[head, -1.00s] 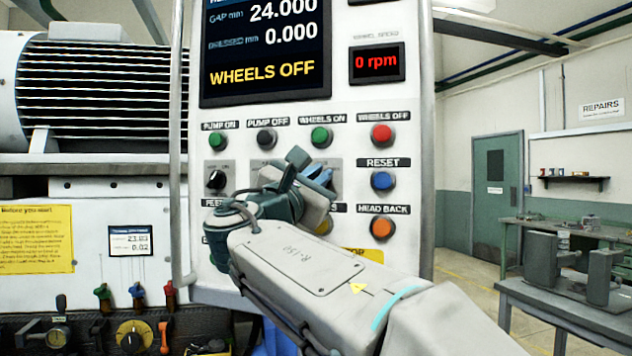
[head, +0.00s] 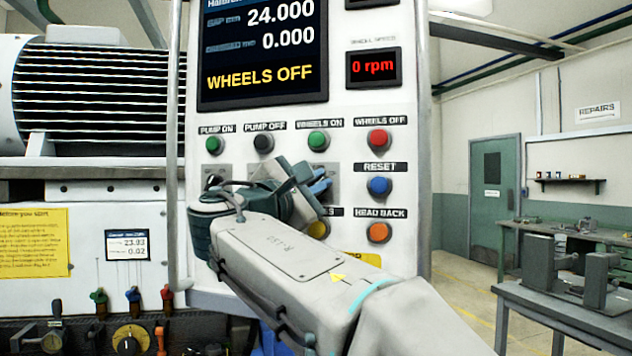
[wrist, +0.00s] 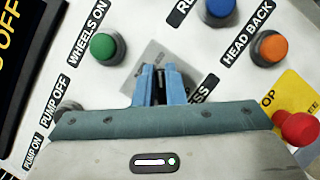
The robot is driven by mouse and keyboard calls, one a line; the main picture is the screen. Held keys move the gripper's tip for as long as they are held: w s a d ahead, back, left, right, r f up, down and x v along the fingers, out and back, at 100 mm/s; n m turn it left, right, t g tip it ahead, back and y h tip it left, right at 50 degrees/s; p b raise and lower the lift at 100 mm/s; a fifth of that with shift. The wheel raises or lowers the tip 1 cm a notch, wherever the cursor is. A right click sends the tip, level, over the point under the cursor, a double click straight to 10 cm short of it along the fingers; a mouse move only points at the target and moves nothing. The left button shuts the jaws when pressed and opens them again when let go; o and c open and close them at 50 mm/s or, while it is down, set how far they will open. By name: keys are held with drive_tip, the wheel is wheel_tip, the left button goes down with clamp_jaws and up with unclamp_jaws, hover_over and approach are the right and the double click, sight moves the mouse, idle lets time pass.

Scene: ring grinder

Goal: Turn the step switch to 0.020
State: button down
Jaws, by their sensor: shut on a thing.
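My gripper (head: 320,184) is at the control panel, between the green WHEELS ON button and the yellow button. In the wrist view its two blue fingers (wrist: 161,75) are closed around a dark piece (wrist: 160,82), which looks like the step switch's knob. A grey switch plate (wrist: 138,62) shows beside the fingers. The fingers and gripper body hide most of the knob and its scale, so I cannot read its setting. The panel screen (head: 262,50) reads GAP 24.000, DRESSED 0.000 and WHEELS OFF.
Close around the gripper are the green WHEELS ON button (head: 318,140), the blue RESET button (head: 379,186), the orange HEAD BACK button (head: 379,232) and a partly hidden yellow button (head: 318,229). A red knob (wrist: 297,128) is near the gripper's right side in the wrist view.

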drive_tip(key=shift+w+a+f, duration=0.1)
drive_tip(key=shift+w+f, duration=0.05)
drive_tip(key=shift+f, duration=0.15)
drive_tip(key=c, duration=1.5)
unclamp_jaws()
drive_tip(key=shift+r, duration=0.15)
drive_tip(key=b+v, duration=0.1)
drive_tip(key=v, duration=1.2)
drive_tip(key=shift+s+a+b, duration=0.15)
drive_tip(key=shift+s+b, duration=0.15)
drive_tip(key=shift+s, duration=0.05)
